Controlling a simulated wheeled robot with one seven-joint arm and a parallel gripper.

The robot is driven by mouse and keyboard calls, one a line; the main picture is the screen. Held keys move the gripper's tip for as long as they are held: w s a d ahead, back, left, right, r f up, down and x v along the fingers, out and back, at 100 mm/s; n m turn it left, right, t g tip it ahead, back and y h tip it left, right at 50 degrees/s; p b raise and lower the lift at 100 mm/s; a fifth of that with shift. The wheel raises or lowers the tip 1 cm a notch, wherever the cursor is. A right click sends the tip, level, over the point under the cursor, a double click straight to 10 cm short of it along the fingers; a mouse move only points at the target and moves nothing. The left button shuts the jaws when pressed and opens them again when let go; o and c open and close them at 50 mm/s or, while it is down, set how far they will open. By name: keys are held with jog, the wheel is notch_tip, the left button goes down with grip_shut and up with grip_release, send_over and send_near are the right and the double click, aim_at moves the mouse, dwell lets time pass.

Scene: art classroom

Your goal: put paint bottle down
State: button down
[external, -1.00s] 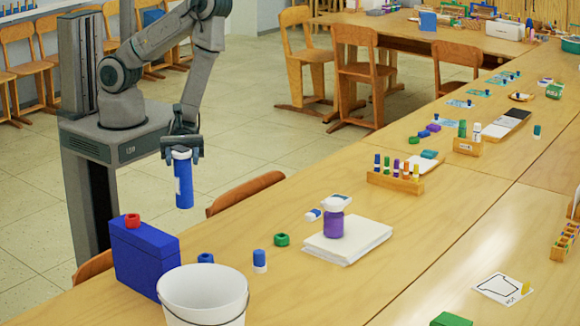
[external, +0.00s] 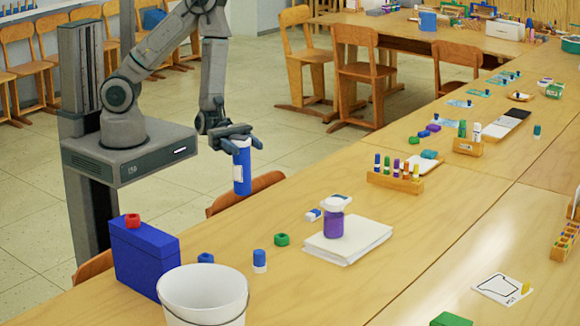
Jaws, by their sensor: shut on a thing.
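A blue paint bottle (external: 242,172) with a pale label hangs upright in my gripper (external: 237,142). The fingers are shut around its upper part. The bottle is in the air near the left edge of the long wooden table (external: 330,285), in front of a wooden chair back (external: 268,181) in the picture. I cannot tell exactly how high it is or whether it is over the tabletop.
On the table stand a white bucket (external: 205,290), a blue box (external: 145,255) with a red ring-shaped item (external: 132,221), a blue-and-white small bottle (external: 260,261), a green ring-shaped item (external: 282,239), and a purple jar (external: 334,224) on a paper stack (external: 350,243). Bare tabletop lies between the paper stack and the pen rack (external: 396,183).

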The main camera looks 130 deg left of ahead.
jog(key=s+a+n+t+y+b, duration=0.15)
jog(key=a+n+y+b, duration=0.65)
jog(key=a, duration=1.3)
jog(key=s+a+f+m+p, duration=0.1)
jog(key=a+f+m, duration=0.1)
jog(key=a+f, duration=0.8)
jog(key=shift+s+a+f+y+p, duration=0.15)
jog(key=shift+a+y+p, duration=0.2)
jog(key=shift+a, duration=0.4)
jog(key=shift+f, duration=0.2)
jog(key=c, duration=0.7)
grip_release()
jog(key=shift+o, duration=0.2)
jog(key=shift+r, duration=0.1)
